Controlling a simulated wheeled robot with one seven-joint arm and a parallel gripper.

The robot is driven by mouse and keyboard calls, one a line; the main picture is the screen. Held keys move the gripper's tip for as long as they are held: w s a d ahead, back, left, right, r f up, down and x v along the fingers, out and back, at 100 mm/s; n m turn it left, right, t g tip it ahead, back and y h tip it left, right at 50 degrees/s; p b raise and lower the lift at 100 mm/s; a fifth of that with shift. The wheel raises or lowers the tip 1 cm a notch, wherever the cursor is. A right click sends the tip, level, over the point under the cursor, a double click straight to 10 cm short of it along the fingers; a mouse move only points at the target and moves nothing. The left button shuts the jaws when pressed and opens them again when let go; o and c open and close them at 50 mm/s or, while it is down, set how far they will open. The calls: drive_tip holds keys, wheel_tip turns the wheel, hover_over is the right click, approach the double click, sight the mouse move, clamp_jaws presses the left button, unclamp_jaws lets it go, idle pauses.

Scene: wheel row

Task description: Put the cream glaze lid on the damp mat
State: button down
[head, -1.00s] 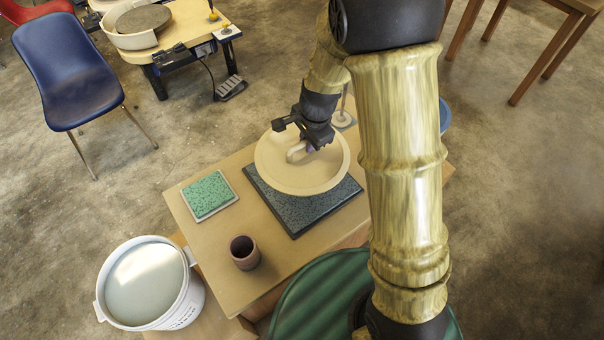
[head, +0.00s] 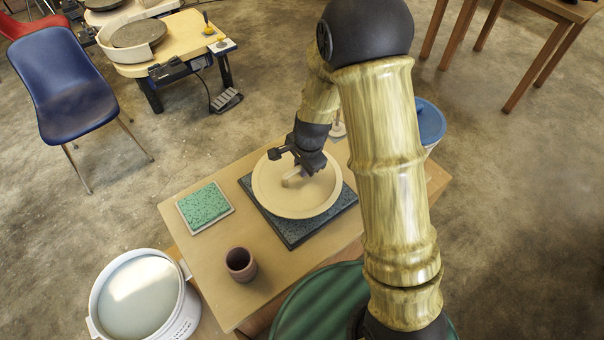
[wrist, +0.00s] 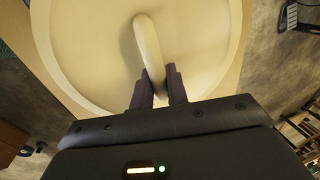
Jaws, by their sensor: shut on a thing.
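The cream glaze lid (head: 277,203) is a wide round disc with a raised rim and a loop handle. My gripper (head: 297,178) is shut on the lid's handle; in the wrist view the fingers (wrist: 160,88) pinch the handle (wrist: 148,45) from both sides. The lid (wrist: 85,50) fills most of that view. The dark speckled damp mat (head: 300,232) lies on the table under the lid, its near and right edges showing. The lid looks level and at or just above the mat; I cannot tell whether they touch.
A green speckled tile (head: 204,207) and a brown cup (head: 240,264) stand on the wooden table (head: 200,268) left of the mat. A white bucket (head: 143,297) stands at lower left. A blue-lidded bucket (head: 429,122) stands beyond my arm. A blue chair (head: 68,85) is farther off.

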sight(308, 179)
drive_tip(key=shift+d+f+b, duration=0.2)
drive_tip(key=shift+f+b, duration=0.15)
drive_tip(key=shift+f, duration=1.5)
drive_tip(key=shift+f, duration=0.1)
drive_tip(key=c, duration=1.4)
unclamp_jaws()
drive_tip(key=r, duration=0.4)
drive_tip(key=s+r+p, duration=0.1)
drive_tip(key=r, duration=0.3)
drive_tip(key=s+d+r+p, duration=0.1)
drive_tip(key=r, duration=0.3)
drive_tip(key=shift+d, duration=0.1)
